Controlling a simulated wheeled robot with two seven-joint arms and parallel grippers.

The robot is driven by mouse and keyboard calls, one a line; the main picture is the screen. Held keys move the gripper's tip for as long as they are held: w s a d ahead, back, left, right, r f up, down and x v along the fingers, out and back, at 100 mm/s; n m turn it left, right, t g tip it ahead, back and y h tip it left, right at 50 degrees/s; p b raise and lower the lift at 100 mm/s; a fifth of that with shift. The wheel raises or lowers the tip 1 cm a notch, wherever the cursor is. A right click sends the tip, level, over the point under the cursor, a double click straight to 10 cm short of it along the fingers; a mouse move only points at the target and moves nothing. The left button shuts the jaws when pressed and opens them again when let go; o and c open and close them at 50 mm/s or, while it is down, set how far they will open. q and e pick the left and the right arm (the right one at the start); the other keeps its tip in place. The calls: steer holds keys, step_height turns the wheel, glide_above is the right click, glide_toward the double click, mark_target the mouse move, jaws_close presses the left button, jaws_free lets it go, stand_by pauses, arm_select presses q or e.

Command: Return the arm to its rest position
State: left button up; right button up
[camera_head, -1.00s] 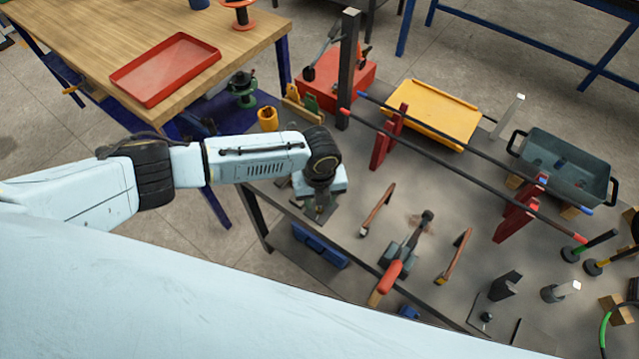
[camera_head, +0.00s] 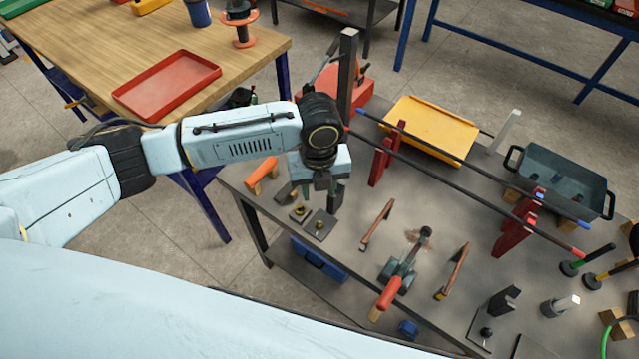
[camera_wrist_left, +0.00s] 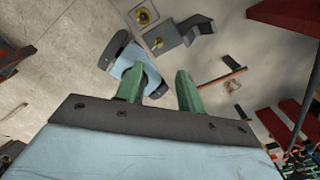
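My left arm (camera_head: 235,140) comes in from the left, its links pale blue with black joints. My left gripper (camera_head: 322,190) hangs over the left end of the dark workbench, fingers downward. In the left wrist view its two green fingers (camera_wrist_left: 158,85) stand apart with nothing gripped between them. Small dark plates with brass-coloured fittings (camera_head: 300,212) lie on the bench below it; they also show in the left wrist view (camera_wrist_left: 145,15). My right gripper is in neither view.
An orange-handled item (camera_head: 262,171) lies at the bench's left end. A dark post (camera_head: 347,75) and red supports (camera_head: 385,155) carrying long bars stand close right of the gripper. A wooden table with a red tray (camera_head: 168,86) is behind the arm.

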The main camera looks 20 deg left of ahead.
arm_select(q)
steer(key=s+d+n+t+h, duration=0.2)
steer(key=s+d+n+h, duration=0.2)
steer(key=s+d+n, duration=0.5)
steer(key=s+a+n+t+y, duration=0.1)
steer(key=s+a+n+y, duration=0.1)
steer(key=s+a+n, duration=0.6)
steer(key=s+a+n+t+y, duration=0.1)
steer(key=s+a+n+y, duration=0.15)
steer(key=a+n, duration=0.9)
step_height(320, 180, down, 28)
steer(key=s+g+b, duration=0.2)
steer(key=b, duration=0.2)
steer(key=s+a+f+g+b, duration=0.1)
steer(key=s+f+b, duration=0.3)
steer(key=s+f, duration=1.3)
step_height(320, 180, down, 3)
steer(key=shift+a+r, duration=0.1)
steer(key=shift+a, duration=0.8)
